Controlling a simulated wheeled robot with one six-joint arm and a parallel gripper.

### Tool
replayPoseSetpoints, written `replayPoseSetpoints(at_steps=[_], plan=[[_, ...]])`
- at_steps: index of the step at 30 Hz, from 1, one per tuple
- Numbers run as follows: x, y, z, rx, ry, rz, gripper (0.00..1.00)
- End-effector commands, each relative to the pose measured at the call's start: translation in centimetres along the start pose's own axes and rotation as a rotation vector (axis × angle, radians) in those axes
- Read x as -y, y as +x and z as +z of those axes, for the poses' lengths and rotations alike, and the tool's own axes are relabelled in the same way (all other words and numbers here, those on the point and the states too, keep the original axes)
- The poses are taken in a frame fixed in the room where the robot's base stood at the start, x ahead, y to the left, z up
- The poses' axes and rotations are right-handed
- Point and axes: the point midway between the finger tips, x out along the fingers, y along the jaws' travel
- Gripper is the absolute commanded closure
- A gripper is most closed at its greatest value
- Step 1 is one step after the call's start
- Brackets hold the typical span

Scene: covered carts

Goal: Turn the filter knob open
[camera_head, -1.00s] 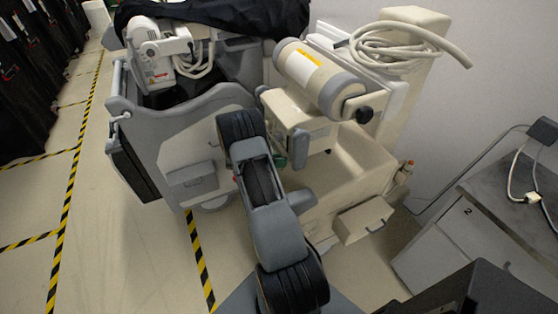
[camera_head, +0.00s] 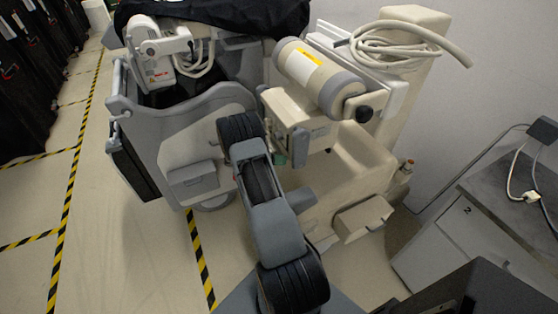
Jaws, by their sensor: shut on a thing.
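A beige cylinder with grey bands and a yellow label (camera_head: 308,65) lies tilted on the beige machine at the centre right. A black knob (camera_head: 364,113) stands out at its lower right end. I cannot tell from the picture whether the knob is open or closed. Nothing visible touches this knob. My arm rises from the bottom centre and covers part of the machine's front.
The beige machine (camera_head: 345,165) stands ahead, with a coiled hose (camera_head: 385,45) on top and a dark cover (camera_head: 225,15) behind. A grey cabinet (camera_head: 450,230) is at the right. Black-draped carts (camera_head: 30,80) line the left. Taped floor (camera_head: 130,240) is clear at the left.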

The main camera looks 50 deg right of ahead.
Motion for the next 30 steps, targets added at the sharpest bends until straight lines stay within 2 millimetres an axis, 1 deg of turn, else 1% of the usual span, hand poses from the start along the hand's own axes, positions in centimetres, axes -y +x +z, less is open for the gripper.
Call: replayPoseSetpoints(at_steps=[4, 5, 12, 19, 22, 26, 30], plan=[[0.0, 0.0, 0.0, 0.001, -0.002, 0.0, 0.93], [0.0, 0.0, 0.0, 0.001, -0.002, 0.0, 0.66], [0.0, 0.0, 0.0, 0.0, 0.0, 0.0, 0.44], [0.0, -0.1, 0.0, 0.0, 0.0, 0.001, 0.44], [-0.1, -0.5, 0.0, 0.001, 0.001, 0.002, 0.44], [-0.1, -2.3, -0.1, 0.003, 0.001, 0.004, 0.44], [-0.2, -5.2, -0.1, 0.003, 0.002, 0.005, 0.44]])
